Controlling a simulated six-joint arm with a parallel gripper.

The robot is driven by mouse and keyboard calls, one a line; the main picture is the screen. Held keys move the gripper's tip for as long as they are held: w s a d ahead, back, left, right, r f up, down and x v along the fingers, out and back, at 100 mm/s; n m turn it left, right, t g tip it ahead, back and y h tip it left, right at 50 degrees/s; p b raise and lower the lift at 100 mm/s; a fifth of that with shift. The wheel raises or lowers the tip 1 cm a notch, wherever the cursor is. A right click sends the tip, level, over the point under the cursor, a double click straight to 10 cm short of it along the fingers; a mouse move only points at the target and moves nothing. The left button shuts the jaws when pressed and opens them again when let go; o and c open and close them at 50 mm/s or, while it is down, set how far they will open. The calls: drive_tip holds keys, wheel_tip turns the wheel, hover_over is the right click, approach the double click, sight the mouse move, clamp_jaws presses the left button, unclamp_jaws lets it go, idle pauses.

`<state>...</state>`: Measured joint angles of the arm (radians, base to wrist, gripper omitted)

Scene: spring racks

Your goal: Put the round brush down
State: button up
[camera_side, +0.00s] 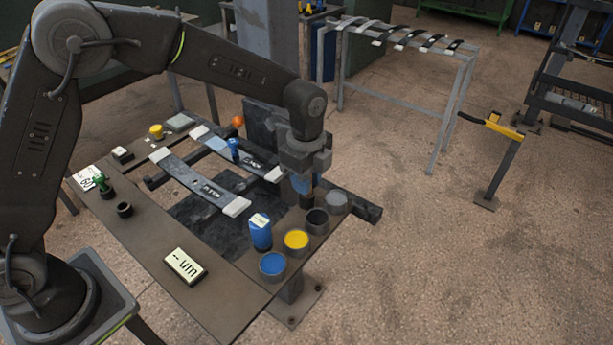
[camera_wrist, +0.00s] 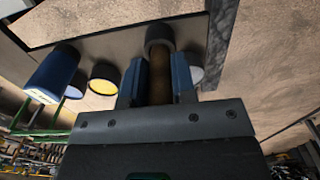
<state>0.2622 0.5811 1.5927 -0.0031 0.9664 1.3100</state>
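The round brush shows in the wrist view as a brown handle (camera_wrist: 160,78) between the two blue-grey fingers of my gripper (camera_wrist: 159,85). The fingers lie close along both sides of the handle, shut on it. At the handle's far end is a grey round piece (camera_wrist: 160,35); I cannot tell whether it is part of the brush or a holder. In the side view my gripper (camera_side: 303,178) points down over the bench's right end, just behind the row of pots. A dark piece (camera_side: 305,198) shows under the fingers. Whether the brush touches anything below is unclear.
A blue pot (camera_side: 272,265), a yellow pot (camera_side: 297,240), a black pot (camera_side: 317,220) and a grey pot (camera_side: 337,202) stand in a row. A blue bottle (camera_side: 260,232) stands beside them.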

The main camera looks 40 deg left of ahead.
drive_tip(key=o, duration=0.4)
wheel_tip(320, 180, up, 11)
drive_tip(key=shift+r, duration=0.2)
drive_tip(key=shift+a+r, duration=0.1)
drive_tip(key=shift+r, duration=0.45)
drive_tip(key=s+a+r+n+t, duration=0.25)
drive_tip(key=s+a+n, duration=0.2)
drive_tip(key=s, duration=0.25)
drive_tip(key=s+a+r+n+t, duration=0.1)
drive_tip(key=s+a+r+n, duration=0.3)
drive_tip(key=s+n, duration=0.15)
drive_tip(key=shift+s+a+f+n+t, duration=0.35)
drive_tip(key=shift+s+a+f+n, duration=0.3)
drive_tip(key=shift+s+n, duration=1.05)
drive_tip(key=shift+s+a+f+n+t, duration=0.35)
drive_tip(key=shift+s+a+f+n, duration=0.45)
drive_tip(key=shift+s, duration=1.55)
drive_tip(key=shift+s+a+f+n+t, duration=0.4)
drive_tip(key=shift+s+f+n, duration=0.15)
drive_tip(key=shift+s+n, duration=1.25)
